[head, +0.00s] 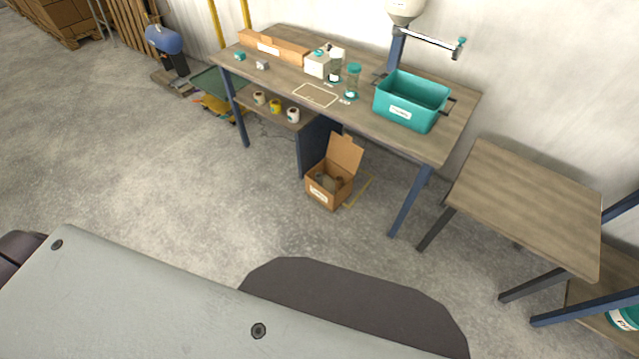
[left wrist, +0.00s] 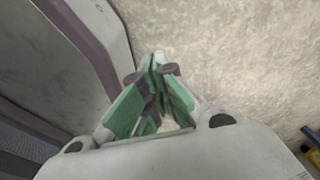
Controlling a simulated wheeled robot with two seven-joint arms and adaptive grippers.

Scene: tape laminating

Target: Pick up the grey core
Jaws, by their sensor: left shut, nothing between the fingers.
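I cannot make out the grey core for certain. An open cardboard box (head: 321,193) stands on the floor under the workbench, with dark greyish items (head: 328,182) inside that are too small to tell apart. A small grey block (head: 262,65) lies on the workbench top at the left. My left gripper (left wrist: 158,65) shows in the left wrist view with its green-padded fingers together and nothing between them. It is over bare floor, close beside my own body and away from the bench. My right gripper is in neither view.
The workbench (head: 400,143) carries a teal bin (head: 408,102), a teal-lidded jar (head: 353,80) and a long cardboard box (head: 275,46). Several tape rolls (head: 275,106) sit on its lower shelf. A side table (head: 530,195) stands at right. The floor (head: 190,200) before the bench is clear.

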